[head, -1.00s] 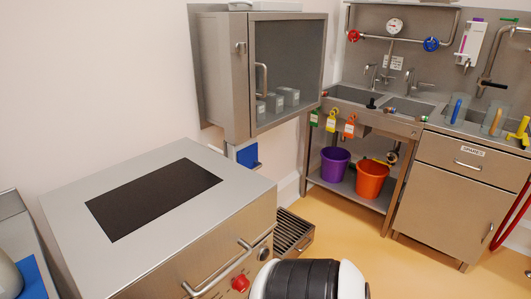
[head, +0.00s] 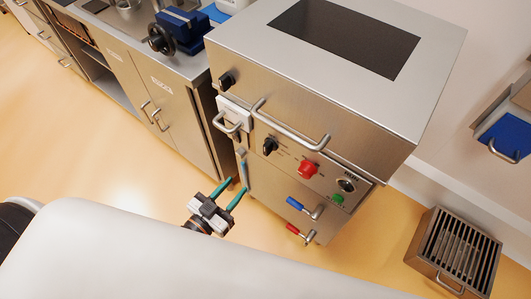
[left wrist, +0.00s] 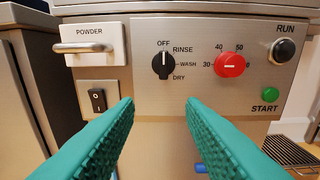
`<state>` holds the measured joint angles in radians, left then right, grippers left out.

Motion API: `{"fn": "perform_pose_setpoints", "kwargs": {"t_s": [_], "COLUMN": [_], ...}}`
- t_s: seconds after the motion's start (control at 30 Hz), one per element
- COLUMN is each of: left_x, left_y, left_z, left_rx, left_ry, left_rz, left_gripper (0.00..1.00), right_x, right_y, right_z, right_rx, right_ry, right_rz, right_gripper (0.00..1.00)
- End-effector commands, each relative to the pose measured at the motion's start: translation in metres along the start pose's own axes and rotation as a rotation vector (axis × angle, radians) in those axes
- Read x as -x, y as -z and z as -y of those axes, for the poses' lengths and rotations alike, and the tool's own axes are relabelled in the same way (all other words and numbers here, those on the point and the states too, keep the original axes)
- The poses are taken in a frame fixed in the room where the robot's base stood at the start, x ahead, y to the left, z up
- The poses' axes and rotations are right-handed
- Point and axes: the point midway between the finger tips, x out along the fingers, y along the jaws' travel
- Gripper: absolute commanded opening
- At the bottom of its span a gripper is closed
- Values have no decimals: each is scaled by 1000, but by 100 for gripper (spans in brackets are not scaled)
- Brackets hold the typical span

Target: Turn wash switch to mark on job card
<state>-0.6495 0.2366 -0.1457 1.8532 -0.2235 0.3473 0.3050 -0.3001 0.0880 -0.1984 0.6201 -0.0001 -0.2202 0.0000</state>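The wash switch (left wrist: 163,65) is a black rotary knob on the steel machine's front panel. OFF, RINSE, WASH and DRY are printed around it, and its white mark points up at OFF. In the head view the same knob (head: 270,146) sits below the long handle. My left gripper (head: 229,192) has green fingers, spread apart and empty, in front of and below the panel. In the left wrist view the left gripper (left wrist: 160,108) shows below the knob, not touching it. I see no job card in these views. My right gripper is not in view.
Beside the knob are a white POWDER drawer (left wrist: 90,45), a rocker switch (left wrist: 97,100), a red dial (left wrist: 231,64), a RUN button (left wrist: 284,50) and a green START button (left wrist: 270,95). Blue-handled (head: 296,204) and red-handled (head: 293,229) levers stick out lower. A grated box (head: 455,250) stands right.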

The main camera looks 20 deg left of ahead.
Motion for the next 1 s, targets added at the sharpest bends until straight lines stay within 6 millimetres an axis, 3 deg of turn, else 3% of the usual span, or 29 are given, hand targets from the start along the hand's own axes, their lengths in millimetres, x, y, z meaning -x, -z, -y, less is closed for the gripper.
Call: {"fn": "perform_pose_setpoints", "kwargs": {"t_s": [0.1, 0.2, 0.4, 0.7, 1.0], "left_x": [-2, -10, -46, -101, -120], "left_y": [-23, -29, -31, -34, -34], "left_z": [3, 4, 4, 6, 6], "left_rx": [-2, -2, -3, -3, -2], "left_ry": [17, 20, 19, 19, 19], "left_rz": [59, 72, 70, 67, 65], "left_gripper": [36, 36, 36, 36, 36], "right_x": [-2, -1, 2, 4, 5], "right_y": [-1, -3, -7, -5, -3], "right_z": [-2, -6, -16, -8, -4], "right_rx": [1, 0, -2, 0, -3], "right_ry": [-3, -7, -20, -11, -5], "right_rz": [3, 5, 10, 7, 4], "right_gripper": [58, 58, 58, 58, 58]}}
